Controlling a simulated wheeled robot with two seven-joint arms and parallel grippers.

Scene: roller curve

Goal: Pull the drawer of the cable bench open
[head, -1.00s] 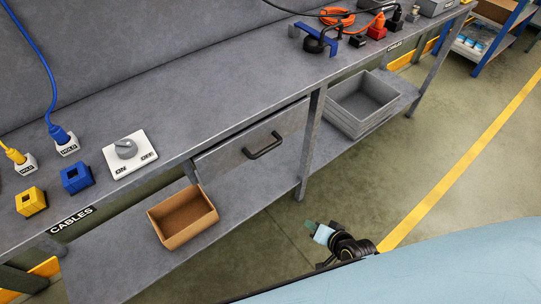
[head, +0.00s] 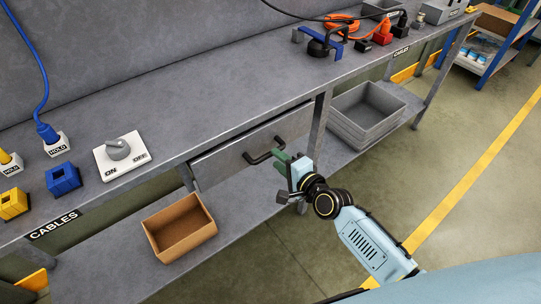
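The cable bench (head: 130,100) runs diagonally across the head view. A dark bar handle (head: 264,157) is on the drawer front. My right gripper (head: 283,178) is just right of the handle, with its fingers spread apart and nothing between them. Its green fingertip shows close to the handle's right end; I cannot tell whether they touch. My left gripper is not in view.
A cardboard box (head: 181,246) and a grey crate (head: 351,134) are on the lower shelf. A switch (head: 119,151) and plugs are on the top. The floor in front is clear.

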